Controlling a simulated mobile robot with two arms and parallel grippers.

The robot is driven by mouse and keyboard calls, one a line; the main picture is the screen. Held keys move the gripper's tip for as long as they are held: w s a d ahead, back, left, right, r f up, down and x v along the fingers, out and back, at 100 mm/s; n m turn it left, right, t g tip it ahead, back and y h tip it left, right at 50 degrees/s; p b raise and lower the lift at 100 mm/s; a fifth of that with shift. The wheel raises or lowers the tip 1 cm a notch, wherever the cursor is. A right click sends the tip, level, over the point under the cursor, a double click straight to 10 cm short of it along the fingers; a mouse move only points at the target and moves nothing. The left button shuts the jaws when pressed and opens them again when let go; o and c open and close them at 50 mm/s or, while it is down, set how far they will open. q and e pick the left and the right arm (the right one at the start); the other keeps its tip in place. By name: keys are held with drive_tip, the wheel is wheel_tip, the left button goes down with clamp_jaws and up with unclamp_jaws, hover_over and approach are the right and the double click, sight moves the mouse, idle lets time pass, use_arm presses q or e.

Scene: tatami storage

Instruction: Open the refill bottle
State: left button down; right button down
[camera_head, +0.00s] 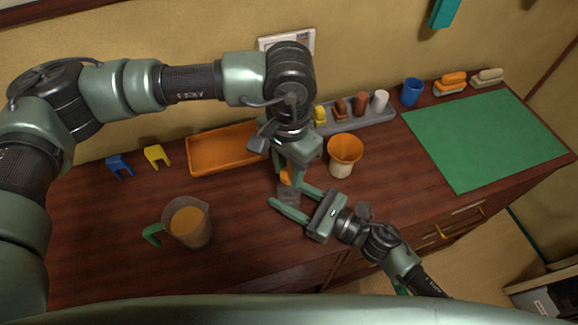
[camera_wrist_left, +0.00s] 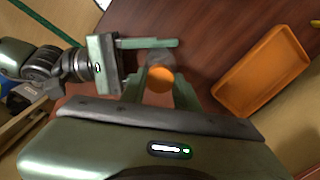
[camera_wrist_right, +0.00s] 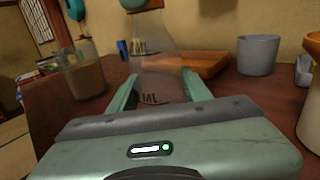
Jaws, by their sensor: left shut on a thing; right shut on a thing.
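The refill bottle (camera_head: 288,193) is clear, with an orange cap (camera_head: 286,177). It stands between my grippers over the dark wooden counter. My left gripper (camera_head: 288,178) points down from above and is shut on the cap, which shows as an orange disc in the left wrist view (camera_wrist_left: 160,79). My right gripper (camera_head: 292,197) reaches in from the right, shut on the see-through body, which also shows in the right wrist view (camera_wrist_right: 158,67) with dark lettering. Whether the cap has turned or lifted off the neck cannot be told; the fingers hide the joint.
A measuring jug (camera_head: 188,222) with orange liquid stands at left. An orange tray (camera_head: 222,150) lies behind the bottle. An orange funnel (camera_head: 345,148) sits on a cream cup (camera_head: 341,168) to the right. A grey rack (camera_head: 365,120) and green mat (camera_head: 485,140) lie farther right.

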use_arm(q)
drive_tip(key=n, duration=0.4)
drive_tip(key=shift+n, duration=0.3)
drive_tip(key=n, duration=0.4)
drive_tip(key=shift+n, duration=0.4)
drive_tip(key=n, duration=1.4)
drive_tip(key=shift+r, duration=0.1)
drive_tip(key=n, duration=2.1)
drive_tip(key=shift+n, duration=0.3)
drive_tip(key=n, duration=1.6)
drive_tip(key=shift+r, duration=0.1)
drive_tip(key=c, duration=1.1)
unclamp_jaws()
